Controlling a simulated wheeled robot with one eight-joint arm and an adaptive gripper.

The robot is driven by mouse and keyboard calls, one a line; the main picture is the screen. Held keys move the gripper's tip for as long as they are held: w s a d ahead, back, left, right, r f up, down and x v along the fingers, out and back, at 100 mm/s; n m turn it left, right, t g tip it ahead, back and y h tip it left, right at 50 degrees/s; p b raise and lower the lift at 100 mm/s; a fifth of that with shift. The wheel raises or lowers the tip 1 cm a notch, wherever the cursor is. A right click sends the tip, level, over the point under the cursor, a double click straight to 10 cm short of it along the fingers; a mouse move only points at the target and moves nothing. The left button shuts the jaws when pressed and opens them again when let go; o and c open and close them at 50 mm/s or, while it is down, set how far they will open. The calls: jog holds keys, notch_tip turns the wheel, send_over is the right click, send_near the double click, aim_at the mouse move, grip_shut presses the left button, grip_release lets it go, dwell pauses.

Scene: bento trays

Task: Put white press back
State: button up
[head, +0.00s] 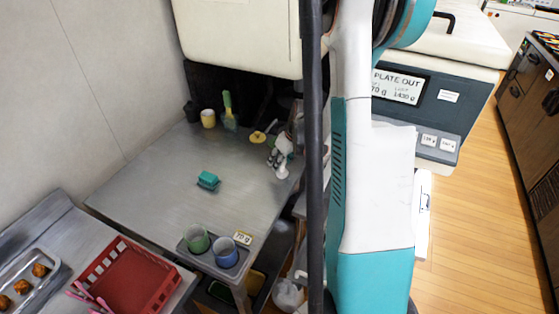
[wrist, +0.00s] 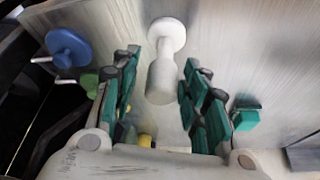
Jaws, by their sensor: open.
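The white press (wrist: 164,75), a round disc on a thicker cylindrical body, is between the two green-padded fingers of my gripper (wrist: 160,82) in the wrist view. The fingers are open, with a visible gap on each side of the press. In the head view, my gripper (head: 275,158) is at the right end of the grey metal table, partly hidden behind my arm. A small white part, probably the press (head: 282,172), shows just below it. I cannot tell what the press rests on.
A teal block (head: 208,181) lies mid-table; it also shows in the wrist view (wrist: 245,117). A blue-knobbed tool (wrist: 68,48) is close left of my fingers. A red basket (head: 170,290) is lower left.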

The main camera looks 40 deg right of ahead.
aim_at(285, 175)
jog(key=p+v, duration=0.1)
jog(key=v, duration=0.4)
jog(key=shift+s+r+p, duration=0.15)
jog(key=shift+r+p, duration=0.15)
jog(key=shift+r, duration=0.05)
